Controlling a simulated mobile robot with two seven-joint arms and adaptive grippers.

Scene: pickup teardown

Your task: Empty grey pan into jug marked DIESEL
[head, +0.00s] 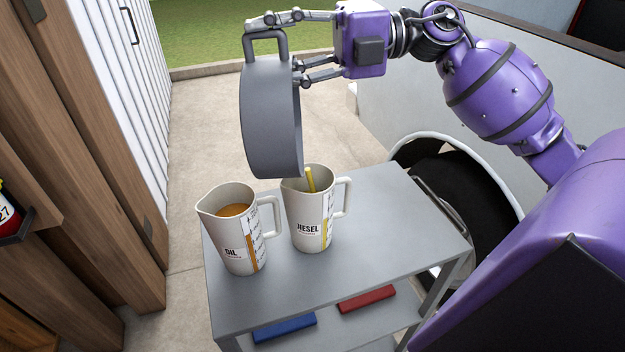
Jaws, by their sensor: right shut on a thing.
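The grey pan (270,118) is tilted steeply on its side above the jugs, its lower edge at the mouth of the jug marked DIESEL (309,236). A yellow stream (310,180) runs down at the pan's lower edge into that jug, and yellow liquid shows in its side window. My right gripper (277,30) is shut on the pan's handle at the top. The jug marked OIL (233,252) stands to the left and holds brown-orange liquid. The inside of the pan is hidden. My left gripper is not in view.
Both jugs stand on a grey cart top (370,240). A blue bar (284,328) and a red bar (367,299) lie on its lower shelf. A black wheel (455,185) is behind the cart, right. Wooden posts stand left. The cart top's right side is clear.

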